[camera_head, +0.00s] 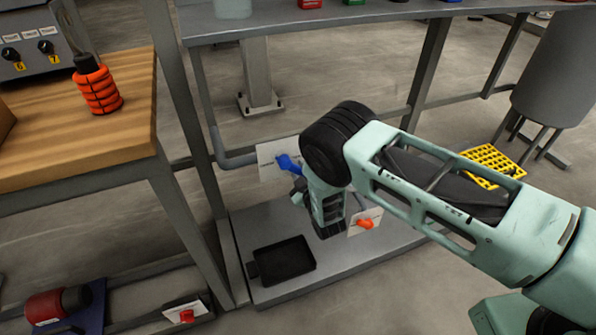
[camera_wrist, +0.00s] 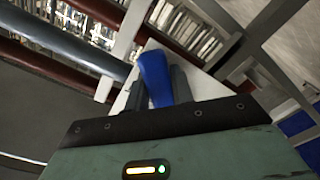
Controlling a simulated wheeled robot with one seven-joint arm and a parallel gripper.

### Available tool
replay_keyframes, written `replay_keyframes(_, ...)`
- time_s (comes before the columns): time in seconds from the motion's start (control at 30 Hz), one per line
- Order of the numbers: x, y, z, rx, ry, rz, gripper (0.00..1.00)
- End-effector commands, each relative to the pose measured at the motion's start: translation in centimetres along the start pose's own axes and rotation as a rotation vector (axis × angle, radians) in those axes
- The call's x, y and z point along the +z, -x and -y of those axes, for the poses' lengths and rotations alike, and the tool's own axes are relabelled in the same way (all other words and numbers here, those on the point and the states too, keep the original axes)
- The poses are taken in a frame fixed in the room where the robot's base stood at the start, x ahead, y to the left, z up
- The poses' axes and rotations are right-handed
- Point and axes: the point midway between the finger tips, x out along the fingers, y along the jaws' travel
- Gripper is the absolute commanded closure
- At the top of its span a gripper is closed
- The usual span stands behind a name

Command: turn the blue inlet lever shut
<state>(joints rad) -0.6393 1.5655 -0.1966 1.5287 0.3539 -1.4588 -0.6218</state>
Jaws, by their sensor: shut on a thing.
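The blue inlet lever (camera_head: 287,163) sits in front of a white plate (camera_head: 268,150) on a grey pipe in the head view. In the wrist view the blue lever (camera_wrist: 154,77) stands between the two dark fingers of my gripper (camera_wrist: 160,88). The fingers are closed on it from both sides. In the head view my gripper (camera_head: 298,190) is at the lever, beside the plate; its fingers are largely hidden by the wrist. The lever's pivot and the plate's lettering cannot be made out clearly.
An orange-red lever (camera_head: 365,223) on another white plate is close to the right of my wrist. A black tray (camera_head: 284,261) lies on the grey platform below. A wooden bench (camera_head: 130,125) stands left, and a grey shelf (camera_head: 330,17) runs above. A yellow grid (camera_head: 491,166) lies on the floor.

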Motion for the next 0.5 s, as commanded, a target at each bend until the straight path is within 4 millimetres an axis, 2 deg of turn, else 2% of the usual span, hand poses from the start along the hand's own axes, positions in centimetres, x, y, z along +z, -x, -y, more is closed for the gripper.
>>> replay_keyframes(0.4,0.26,0.30,0.12,-0.005,0.017,0.005,1.00)
replay_keyframes(0.43,0.26,0.30,0.12,-0.005,0.017,0.005,0.74)
replay_keyframes(0.5,0.26,0.29,0.13,-0.005,0.016,0.005,0.55)
